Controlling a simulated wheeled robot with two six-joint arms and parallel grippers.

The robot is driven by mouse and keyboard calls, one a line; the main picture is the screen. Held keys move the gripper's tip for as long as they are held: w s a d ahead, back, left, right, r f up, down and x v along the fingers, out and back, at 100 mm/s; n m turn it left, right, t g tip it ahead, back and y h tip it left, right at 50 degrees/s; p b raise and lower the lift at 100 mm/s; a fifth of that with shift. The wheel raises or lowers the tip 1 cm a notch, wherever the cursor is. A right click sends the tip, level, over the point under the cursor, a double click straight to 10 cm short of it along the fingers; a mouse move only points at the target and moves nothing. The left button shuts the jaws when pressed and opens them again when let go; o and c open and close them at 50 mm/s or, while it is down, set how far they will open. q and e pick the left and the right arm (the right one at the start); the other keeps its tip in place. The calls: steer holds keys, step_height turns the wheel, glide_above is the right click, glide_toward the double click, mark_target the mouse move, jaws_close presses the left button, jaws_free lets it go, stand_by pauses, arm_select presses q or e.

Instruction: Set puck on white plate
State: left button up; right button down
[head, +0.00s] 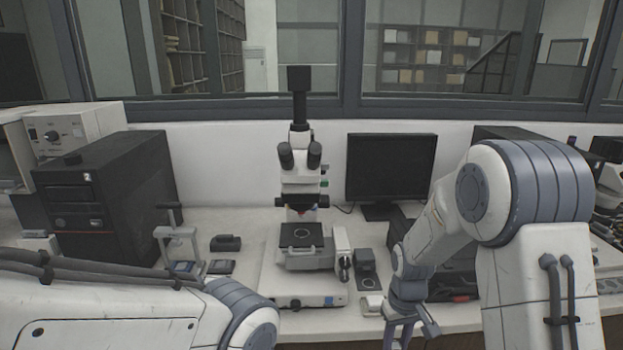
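I cannot make out a puck with certainty. The microscope (302,180) stands mid-bench, with a dark ring on its stage (302,236). A small white block (372,305) lies on the bench right of the microscope base; I cannot tell whether it is the white plate. A small press with a lever handle (175,238) stands at the left. My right gripper (410,334) hangs at the bottom, right of the white block, its fingers apart and partly cut by the frame edge. No object shows between them. My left arm enters at lower left; its gripper is out of view.
A black monitor (391,168) stands behind, right of the microscope. A large black box (108,195) and a light instrument (75,130) fill the left. A dark device (226,243) and a grey-black block (365,262) flank the microscope. Little bench is free.

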steer(key=s+f+m, duration=0.2)
steer(key=s+f, duration=0.2)
steer(key=f, duration=0.4)
steer(key=shift+s, duration=0.2)
steer(key=shift+f, duration=0.1)
